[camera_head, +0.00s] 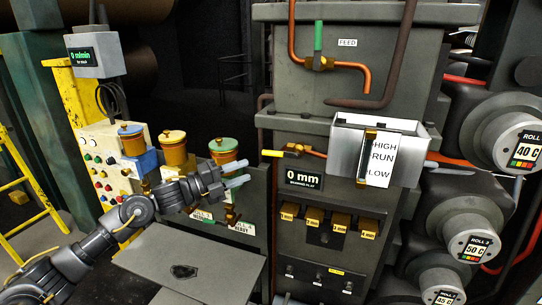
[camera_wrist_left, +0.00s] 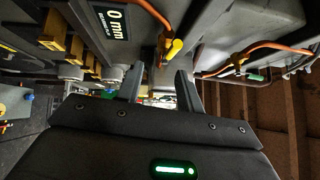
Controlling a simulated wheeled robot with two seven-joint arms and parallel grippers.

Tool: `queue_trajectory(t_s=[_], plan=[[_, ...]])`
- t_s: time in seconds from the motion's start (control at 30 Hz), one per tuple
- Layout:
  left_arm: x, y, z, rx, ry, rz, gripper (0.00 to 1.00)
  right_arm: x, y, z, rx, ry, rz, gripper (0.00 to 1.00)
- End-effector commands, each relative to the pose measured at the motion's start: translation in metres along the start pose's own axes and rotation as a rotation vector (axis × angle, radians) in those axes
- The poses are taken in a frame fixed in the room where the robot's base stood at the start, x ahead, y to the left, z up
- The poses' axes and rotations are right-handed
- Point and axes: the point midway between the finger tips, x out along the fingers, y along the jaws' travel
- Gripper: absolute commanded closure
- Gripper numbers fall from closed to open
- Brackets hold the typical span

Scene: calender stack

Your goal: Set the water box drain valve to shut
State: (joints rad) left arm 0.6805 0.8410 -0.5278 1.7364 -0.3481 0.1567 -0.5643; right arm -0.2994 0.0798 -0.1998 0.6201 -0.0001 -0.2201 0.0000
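The valve with a yellow handle (camera_head: 271,153) and brass body (camera_head: 294,150) sits on an orange pipe left of the white water box (camera_head: 349,146). I take it for the drain valve. Its handle points left, roughly in line with the pipe. My left gripper (camera_head: 237,174) is open and empty, left of and a little below the handle's tip. In the left wrist view, the yellow handle (camera_wrist_left: 172,50) shows beyond the open fingers (camera_wrist_left: 160,88), apart from them. The water box carries a HIGH/RUN/LOW gauge (camera_head: 382,167). My right gripper is not in view.
A green-handled valve (camera_head: 318,38) marked FEED is above. A 0 mm display (camera_head: 301,179) is below the yellow handle. Rolls (camera_head: 508,130) are at right.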

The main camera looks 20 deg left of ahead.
Motion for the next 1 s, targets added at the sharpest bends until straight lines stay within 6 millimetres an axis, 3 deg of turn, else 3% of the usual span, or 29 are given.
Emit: queue_trajectory(t_s=[0.1,0.37,0.8,1.0], plan=[[-0.003,-0.017,0.009,0.053,0.033,-0.016,0.63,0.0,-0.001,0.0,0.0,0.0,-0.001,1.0],[0.002,-0.023,0.009,0.063,0.044,-0.022,0.63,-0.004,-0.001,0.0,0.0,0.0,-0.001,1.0],[0.078,-0.027,0.006,0.061,0.043,-0.023,0.63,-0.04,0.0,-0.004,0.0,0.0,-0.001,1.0],[0.099,-0.025,0.005,0.062,0.042,-0.021,0.63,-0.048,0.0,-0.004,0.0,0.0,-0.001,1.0]])
